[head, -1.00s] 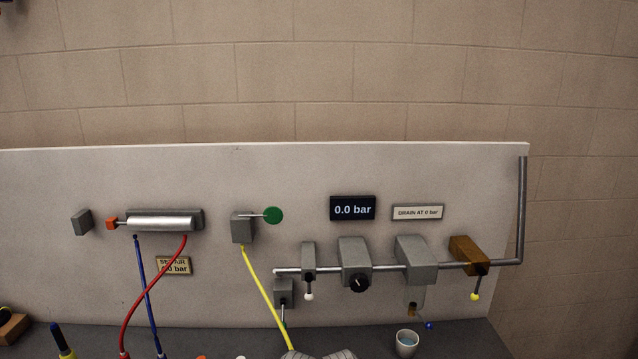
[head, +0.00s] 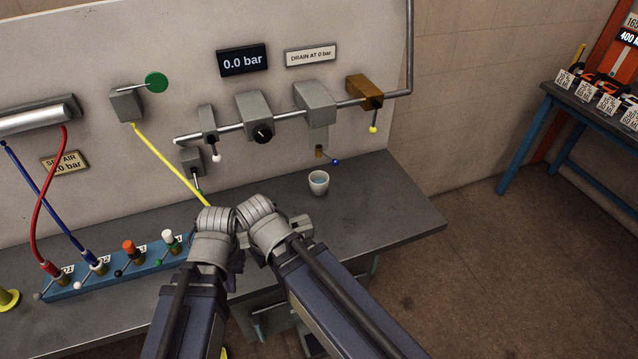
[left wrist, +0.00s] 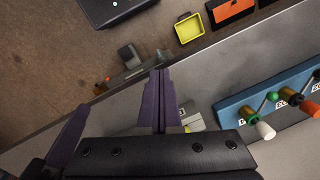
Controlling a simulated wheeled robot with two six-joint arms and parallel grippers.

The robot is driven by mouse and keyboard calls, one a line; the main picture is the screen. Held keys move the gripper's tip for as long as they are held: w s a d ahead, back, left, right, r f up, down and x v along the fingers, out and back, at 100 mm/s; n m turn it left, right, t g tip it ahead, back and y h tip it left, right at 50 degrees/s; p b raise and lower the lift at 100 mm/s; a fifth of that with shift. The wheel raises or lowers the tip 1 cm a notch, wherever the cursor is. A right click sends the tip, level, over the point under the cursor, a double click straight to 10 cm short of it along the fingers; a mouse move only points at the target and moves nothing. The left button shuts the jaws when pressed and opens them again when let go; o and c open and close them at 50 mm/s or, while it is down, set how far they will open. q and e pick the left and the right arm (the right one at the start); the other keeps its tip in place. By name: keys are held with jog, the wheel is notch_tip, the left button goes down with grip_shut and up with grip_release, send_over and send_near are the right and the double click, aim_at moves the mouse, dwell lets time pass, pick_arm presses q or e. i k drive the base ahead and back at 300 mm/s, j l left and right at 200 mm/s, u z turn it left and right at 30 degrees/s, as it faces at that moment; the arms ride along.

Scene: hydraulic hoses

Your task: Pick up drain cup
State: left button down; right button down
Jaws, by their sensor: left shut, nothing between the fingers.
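The drain cup (head: 318,183) is a small pale cup with bluish liquid in it. It stands upright on the grey bench, below the drain outlet (head: 319,150) and its blue-knobbed lever. The cup is not in the left wrist view.
A blue manifold (head: 118,276) with coloured couplings lies on the bench at left. A yellow hose (head: 165,162) hangs down behind my wrists. The panel (head: 60,85) with pipe and valves stands behind the cup. The bench right of the cup is clear.

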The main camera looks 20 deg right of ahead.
aim_at(317, 189)
jog(key=z, duration=1.9)
jog(key=j, duration=0.95)
